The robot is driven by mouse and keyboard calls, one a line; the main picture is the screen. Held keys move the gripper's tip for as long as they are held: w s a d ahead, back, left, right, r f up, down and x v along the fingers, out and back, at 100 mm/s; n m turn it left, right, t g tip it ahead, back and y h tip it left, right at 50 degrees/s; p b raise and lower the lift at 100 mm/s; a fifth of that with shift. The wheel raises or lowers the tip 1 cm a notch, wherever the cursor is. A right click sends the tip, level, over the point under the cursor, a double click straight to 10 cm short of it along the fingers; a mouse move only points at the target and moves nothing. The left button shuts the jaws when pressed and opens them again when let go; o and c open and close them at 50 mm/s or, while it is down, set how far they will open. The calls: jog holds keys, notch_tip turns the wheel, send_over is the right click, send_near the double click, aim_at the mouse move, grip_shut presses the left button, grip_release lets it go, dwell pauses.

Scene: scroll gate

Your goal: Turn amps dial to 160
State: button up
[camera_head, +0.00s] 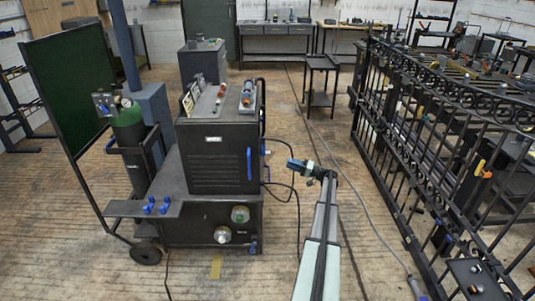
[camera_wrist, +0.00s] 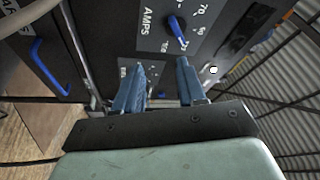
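The amps dial is a blue lever knob (camera_wrist: 176,28) on a dark panel, near the top of the wrist view. White "AMPS" lettering (camera_wrist: 147,20) lies to its left and scale numbers such as 70 and 60 to its right. The knob's long end points down in the picture; I cannot tell which value it marks. In the wrist view my gripper (camera_wrist: 162,68) has its two blue fingers apart, with nothing between them, below the knob and not touching it. In the head view my gripper (camera_head: 299,166) is right of the dark welding machine (camera_head: 214,158); the dial is hidden there.
A blue handle (camera_wrist: 48,66) stands out on the panel's left in the wrist view. A green gas cylinder (camera_head: 128,128) stands left of the machine, and cables lie on the floor. A black iron gate (camera_head: 440,140) is on the right.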

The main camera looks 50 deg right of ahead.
jog(key=r+n, duration=0.2)
jog(key=n, duration=0.2)
send_near(263, 150)
jog(key=f+x, duration=0.1)
jog(key=x, duration=0.6)
jog(key=shift+w+r+t+y, duration=0.2)
jog(key=shift+w+t+y, duration=0.2)
jog(key=shift+w, duration=0.05)
jog(key=shift+c, duration=0.5)
grip_shut()
